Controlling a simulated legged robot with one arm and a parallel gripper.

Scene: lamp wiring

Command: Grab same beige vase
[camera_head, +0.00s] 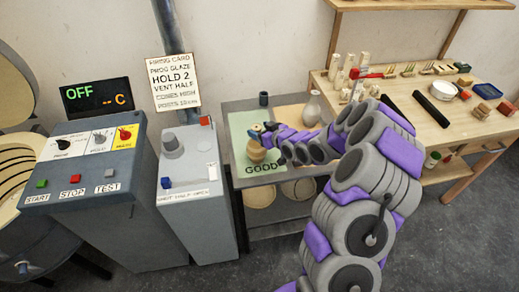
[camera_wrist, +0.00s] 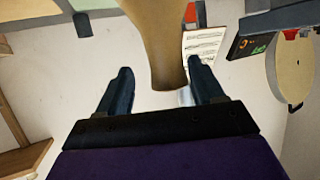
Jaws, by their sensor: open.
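A beige vase (camera_head: 256,152) stands on the green "GOOD" mat of the low shelf table in the head view. In the wrist view the vase (camera_wrist: 155,38) is large and lies between my fingers. My gripper (camera_head: 262,130) is at the top of the vase in the head view. In the wrist view my gripper (camera_wrist: 162,88) is open, with one finger on each side of the vase and a visible gap on both sides. The fingers' exact depth along the vase is hard to tell.
A pale bottle-shaped vase (camera_head: 312,108) and a small dark cup (camera_head: 263,98) stand on the same table. The control box (camera_head: 190,180) and kiln panel (camera_head: 90,170) are at left. A cluttered wooden workbench (camera_head: 425,110) is at right. Open floor lies in front.

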